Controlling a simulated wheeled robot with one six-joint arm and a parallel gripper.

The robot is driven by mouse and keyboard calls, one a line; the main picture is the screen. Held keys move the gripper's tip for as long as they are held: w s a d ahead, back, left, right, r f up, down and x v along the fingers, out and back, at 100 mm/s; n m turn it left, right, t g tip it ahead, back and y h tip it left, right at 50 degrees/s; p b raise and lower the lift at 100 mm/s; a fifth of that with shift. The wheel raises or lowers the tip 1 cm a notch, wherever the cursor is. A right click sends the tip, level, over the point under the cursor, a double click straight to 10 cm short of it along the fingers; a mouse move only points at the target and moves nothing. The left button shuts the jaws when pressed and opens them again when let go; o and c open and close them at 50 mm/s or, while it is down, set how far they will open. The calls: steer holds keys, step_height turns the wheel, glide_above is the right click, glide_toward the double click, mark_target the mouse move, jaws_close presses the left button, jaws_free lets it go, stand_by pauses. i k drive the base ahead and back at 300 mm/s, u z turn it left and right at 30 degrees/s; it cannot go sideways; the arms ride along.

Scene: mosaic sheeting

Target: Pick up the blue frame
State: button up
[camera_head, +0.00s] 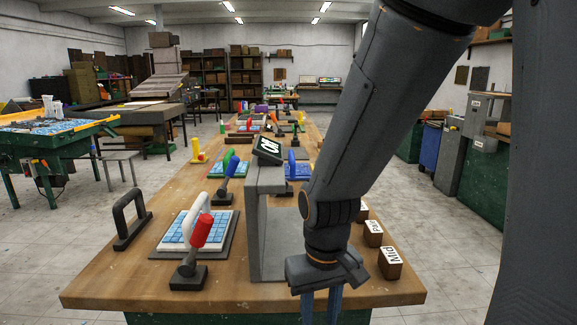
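A blue upright loop, which looks like the blue frame (291,164), stands on a blue tiled sheet (304,172) in the middle of the table, just right of a grey box-like stand. My gripper (321,312) points down at the near edge of the table, well in front of the blue loop and lower in the picture. Its two fingers are apart with nothing seen between them. The fingertips run to the bottom edge of the picture. My arm hides part of the table right of the blue loop.
The tall grey stand (266,220) bears a tilted dark sign (268,147). Left are a white loop on a tiled sheet (168,238), a red-handled tool (201,232) and a dark loop (131,218). Labelled blocks (390,263) line the right edge of the wooden table (110,285).

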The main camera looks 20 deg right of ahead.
mark_target(294, 171)
steer(key=u, duration=0.1)
steer(key=k, duration=1)
steer(key=z, duration=1.55)
steer(key=i, duration=1.8)
steer(key=z, duration=0.35)
steer(key=i, duration=1.45)
steer(key=u, duration=1.35)
steer(key=i, duration=0.8)
steer(key=u, duration=0.95)
